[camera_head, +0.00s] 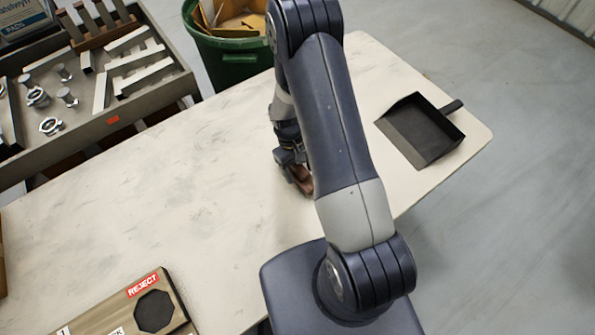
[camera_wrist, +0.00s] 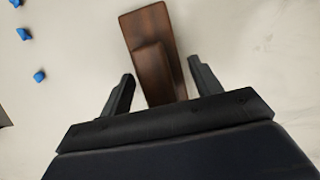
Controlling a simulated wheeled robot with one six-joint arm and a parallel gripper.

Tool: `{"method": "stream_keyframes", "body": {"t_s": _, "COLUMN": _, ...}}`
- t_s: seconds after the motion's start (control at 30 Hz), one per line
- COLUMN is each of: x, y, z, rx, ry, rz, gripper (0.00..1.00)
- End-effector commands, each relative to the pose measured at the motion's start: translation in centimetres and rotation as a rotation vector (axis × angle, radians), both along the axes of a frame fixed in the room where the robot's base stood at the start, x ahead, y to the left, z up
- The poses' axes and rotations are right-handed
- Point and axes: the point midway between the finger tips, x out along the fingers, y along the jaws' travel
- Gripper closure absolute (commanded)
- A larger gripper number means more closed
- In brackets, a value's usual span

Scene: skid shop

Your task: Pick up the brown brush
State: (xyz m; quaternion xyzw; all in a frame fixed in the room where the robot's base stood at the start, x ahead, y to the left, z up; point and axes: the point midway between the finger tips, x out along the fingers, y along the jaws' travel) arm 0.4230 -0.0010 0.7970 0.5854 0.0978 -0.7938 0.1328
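The brown brush (camera_wrist: 148,28) is a dark wooden block with a raised narrower part. It lies on the pale tabletop in the wrist view, extending up from between my fingers. My gripper (camera_wrist: 161,68) is open, with one finger on each side of the brush's near part and a visible gap on both sides. The brush's near end is hidden behind the gripper body. In the head view, my gripper (camera_head: 293,160) is low over the table, and only a small brown part of the brush (camera_head: 303,181) shows beside it; my arm hides the rest.
A black dustpan (camera_head: 420,130) lies on the table (camera_head: 160,190) at right. Several small blue pieces (camera_wrist: 24,34) lie left of the brush. A REJECT box (camera_head: 110,312) is at front left. A metal-parts tray (camera_head: 140,105) and green bin (camera_head: 236,66) stand behind. The left-middle tabletop is clear.

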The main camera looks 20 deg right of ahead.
Motion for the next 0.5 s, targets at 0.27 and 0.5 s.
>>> {"method": "stream_keyframes", "body": {"t_s": 0.27, "x": 0.01, "y": 0.00, "z": 0.03, "rx": 0.000, "ry": 0.000, "rz": 0.000, "gripper": 0.63}}
{"method": "stream_keyframes", "body": {"t_s": 0.5, "x": 0.02, "y": 0.01, "z": 0.04, "rx": 0.000, "ry": 0.000, "rz": 0.000, "gripper": 0.81}}
